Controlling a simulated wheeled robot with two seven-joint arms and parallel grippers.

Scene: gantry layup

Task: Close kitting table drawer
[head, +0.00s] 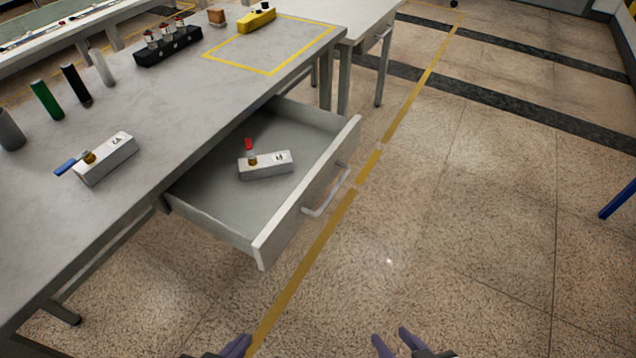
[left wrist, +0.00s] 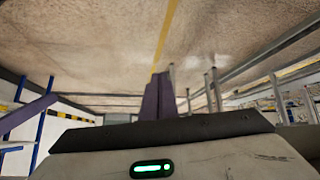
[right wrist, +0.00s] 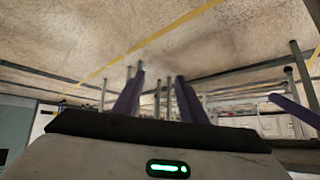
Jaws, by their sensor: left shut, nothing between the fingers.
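The kitting table drawer (head: 210,198) is pulled well out from the grey kitting table (head: 150,190). Its front panel (head: 310,195) carries a bar handle (head: 327,192) facing right. Inside the drawer lies a white block (head: 266,166) with a small amber part and a red piece at its left end. My left gripper (head: 238,345) is at the bottom edge of the head view, below the drawer and apart from it. Its purple fingers are together and empty in the left wrist view (left wrist: 159,98). My right gripper (head: 394,342) is further right over floor, its fingers apart and empty, also in the right wrist view (right wrist: 157,98).
On the table stand a white block with a blue piece (head: 106,158), several cylinders (head: 46,100), a black rack (head: 168,47) and a yellow object (head: 257,19) by a yellow-taped square. Floor right of the drawer is clear. A blue bar (head: 618,203) is at the right edge.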

